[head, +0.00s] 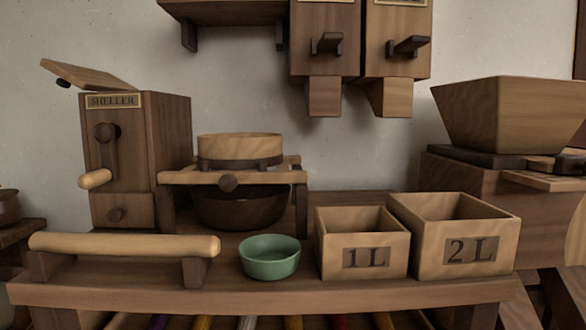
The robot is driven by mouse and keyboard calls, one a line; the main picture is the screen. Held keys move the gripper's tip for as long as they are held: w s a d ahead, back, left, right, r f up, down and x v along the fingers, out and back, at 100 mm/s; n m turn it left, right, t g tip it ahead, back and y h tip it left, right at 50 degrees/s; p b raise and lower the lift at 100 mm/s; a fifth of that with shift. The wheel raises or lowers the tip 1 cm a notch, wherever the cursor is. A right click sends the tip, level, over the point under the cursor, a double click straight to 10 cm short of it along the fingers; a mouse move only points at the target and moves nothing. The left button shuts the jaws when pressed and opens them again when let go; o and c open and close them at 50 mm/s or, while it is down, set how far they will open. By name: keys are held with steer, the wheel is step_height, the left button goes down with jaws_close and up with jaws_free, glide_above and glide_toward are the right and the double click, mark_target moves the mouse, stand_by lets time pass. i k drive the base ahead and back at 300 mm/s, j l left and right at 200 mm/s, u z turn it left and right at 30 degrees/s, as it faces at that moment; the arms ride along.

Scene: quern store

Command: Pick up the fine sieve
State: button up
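A round, light wooden sieve hoop (240,147) sits level on a wooden stand (180,178) in the middle left of the head view. No label shows on it and its mesh is hidden, so I cannot tell whether it is the fine one. A dark round bowl (240,210) stands under it, partly behind the stand's front bar. My gripper is not in this view.
A sheller box (170,150) stands left of the stand. In front are a wooden roller (120,245) on supports, a green bowl (269,263), a 1L box (335,265) and a 2L box (430,262). Two wall dispensers (325,60) (398,65) hang above. A hopper (505,115) is at right.

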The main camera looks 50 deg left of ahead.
mark_target(222, 151)
steer(key=u, duration=2.2)
